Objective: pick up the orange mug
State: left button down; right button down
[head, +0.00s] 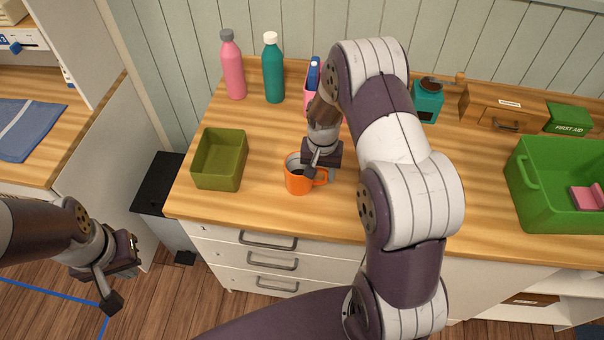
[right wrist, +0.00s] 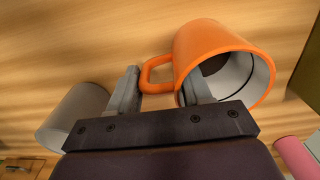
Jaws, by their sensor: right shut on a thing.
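The orange mug (head: 296,182) is upright at the front of the wooden counter, its handle to the right. My right gripper (head: 318,172) comes down on it from above at the handle side. In the right wrist view the mug (right wrist: 222,45) has its handle between the two fingers of my right gripper (right wrist: 160,92); one finger is at the mouth and overlaps the rim, the other beyond the handle. The gripper is shut on the mug. I cannot tell whether its base touches the counter. My left gripper (head: 118,287) hangs over the floor, away from the counter; its finger gap is unclear.
An olive box (head: 207,187) stands left of the mug. A pink bottle (head: 233,70) and teal bottle (head: 273,72) stand behind. A green crate (head: 560,214) is at right. A grey cylinder (right wrist: 72,120) shows beside the gripper in the wrist view. My right arm hides the counter's middle.

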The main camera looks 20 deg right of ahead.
jog(key=shift+r, duration=0.1)
jog(key=shift+w+r, duration=0.1)
jog(key=shift+r, duration=0.4)
notch_tip(320, 180, up, 3)
jog(key=shift+f+b, duration=0.15)
jog(key=shift+b, duration=0.5)
jog(key=s+d+r+b, duration=0.2)
jog(key=s+d+r, duration=0.5)
jog(key=s+d, duration=0.1)
jog(key=shift+s+b, duration=0.25)
jog(key=shift+b, duration=0.05)
jog(key=shift+r, duration=0.1)
jog(key=c, duration=1.1)
grip_release()
jog(key=shift+c, duration=0.2)
grip_shut()
